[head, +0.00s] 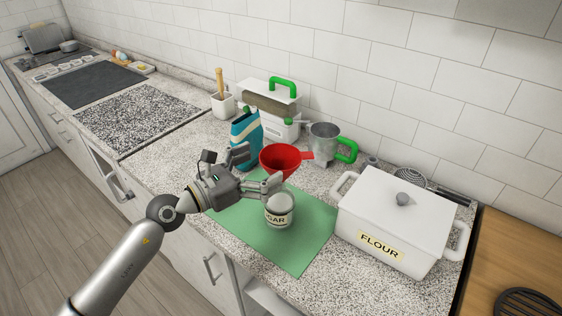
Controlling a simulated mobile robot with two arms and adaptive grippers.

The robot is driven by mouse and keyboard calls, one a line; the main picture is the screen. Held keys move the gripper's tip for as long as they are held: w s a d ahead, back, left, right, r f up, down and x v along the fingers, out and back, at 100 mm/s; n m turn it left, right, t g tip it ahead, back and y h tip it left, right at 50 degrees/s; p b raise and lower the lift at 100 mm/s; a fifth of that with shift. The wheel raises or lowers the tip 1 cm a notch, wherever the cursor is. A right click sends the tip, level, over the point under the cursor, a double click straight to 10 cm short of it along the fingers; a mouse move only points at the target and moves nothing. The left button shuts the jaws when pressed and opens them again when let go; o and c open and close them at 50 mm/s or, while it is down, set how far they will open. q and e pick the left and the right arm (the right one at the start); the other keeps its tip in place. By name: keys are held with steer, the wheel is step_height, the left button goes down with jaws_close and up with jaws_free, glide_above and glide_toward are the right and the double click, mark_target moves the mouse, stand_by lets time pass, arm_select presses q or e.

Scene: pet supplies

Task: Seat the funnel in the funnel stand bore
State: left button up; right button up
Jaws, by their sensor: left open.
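The red funnel (281,158) shows its wide mouth and a short tab at its right, just beyond my left gripper. My left gripper (260,168) is open, with one finger at the funnel's left and one in front of its lower part. No grip on the funnel shows. The funnel's lower end is hidden behind the finger and the jar. My right gripper is not in view.
A blue carton (245,133) stands behind the gripper. A metal sifter with a green handle (326,142) stands at the back. A large white flour bin (396,222) fills the right. The mat's front part is clear.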

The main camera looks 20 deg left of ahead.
mark_target(296, 150)
arm_select(q)
steer(key=x, duration=0.1)
steer(key=p+x, duration=0.1)
steer(key=x, duration=0.1)
steer(key=shift+w+d+r+p, duration=0.15)
steer(key=shift+d+r+p, duration=0.2)
steer(key=shift+d, duration=0.05)
steer(key=shift+w+d+f, duration=0.15)
steer(key=shift+w+d, duration=0.15)
steer(key=shift+w, duration=0.05)
steer(key=shift+a, duration=0.1)
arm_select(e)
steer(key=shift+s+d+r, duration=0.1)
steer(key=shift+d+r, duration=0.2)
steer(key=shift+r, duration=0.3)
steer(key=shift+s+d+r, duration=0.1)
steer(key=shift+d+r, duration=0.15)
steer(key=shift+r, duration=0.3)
arm_select(q)
steer(key=shift+c, duration=0.9)
steer(key=c, duration=0.8)
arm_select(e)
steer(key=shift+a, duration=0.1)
